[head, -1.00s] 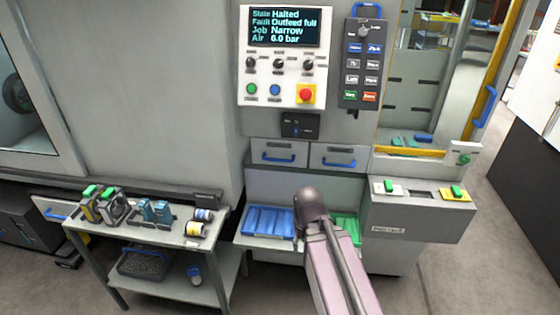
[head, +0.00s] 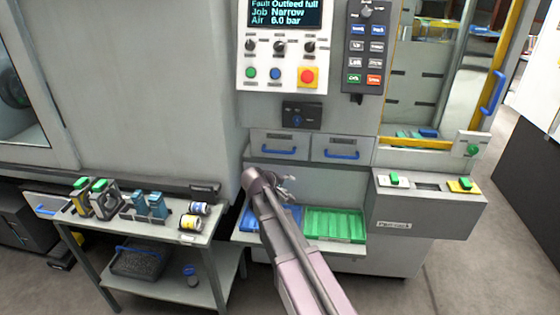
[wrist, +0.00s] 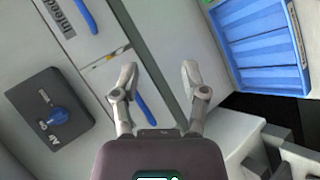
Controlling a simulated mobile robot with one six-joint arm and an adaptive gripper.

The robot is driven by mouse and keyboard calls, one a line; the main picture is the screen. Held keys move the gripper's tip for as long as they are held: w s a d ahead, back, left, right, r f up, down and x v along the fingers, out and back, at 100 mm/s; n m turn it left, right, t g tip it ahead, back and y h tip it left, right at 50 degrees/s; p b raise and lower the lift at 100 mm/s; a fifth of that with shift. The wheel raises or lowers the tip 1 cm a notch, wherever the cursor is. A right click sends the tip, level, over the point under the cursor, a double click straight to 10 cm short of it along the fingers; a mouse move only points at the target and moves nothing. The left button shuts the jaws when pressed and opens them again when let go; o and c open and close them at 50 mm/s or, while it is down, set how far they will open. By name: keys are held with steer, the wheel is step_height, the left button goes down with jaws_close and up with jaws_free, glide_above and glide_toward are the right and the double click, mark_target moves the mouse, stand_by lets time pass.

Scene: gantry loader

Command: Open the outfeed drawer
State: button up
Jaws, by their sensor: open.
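Two grey drawers with blue handles sit side by side under the control panel: a left drawer (head: 280,142) and a right drawer (head: 342,145). Both look shut. My gripper (head: 288,187) is just below the left drawer, in front of the machine face. In the wrist view my gripper (wrist: 158,72) is open and empty. A blue handle (wrist: 147,100) shows partly behind its left finger; contact is not visible. Another blue handle (wrist: 87,15) is at the top.
A black knob box (head: 301,115) sits above the drawers. A blue tray (head: 248,222) and a green tray (head: 335,223) lie on a shelf below. A grey ledge (head: 425,205) juts out at right. A loaded cart (head: 150,240) stands at left.

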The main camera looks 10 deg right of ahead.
mark_target(279, 152)
steer(key=w+a+r+n+t+h+b, duration=0.1)
steer(key=w+a+r+n+t+b, duration=0.2)
steer(key=w+a+n+t, duration=0.2)
steer(key=w+a, duration=0.3)
steer(key=w, duration=0.2)
steer(key=shift+w+h, duration=0.3)
steer(key=shift+h, duration=0.1)
steer(key=shift+w+f, duration=0.1)
steer(key=b+x, duration=0.3)
steer(key=x, duration=1)
steer(key=shift+w+d, duration=0.15)
steer(key=shift+w, duration=0.1)
jaws_close()
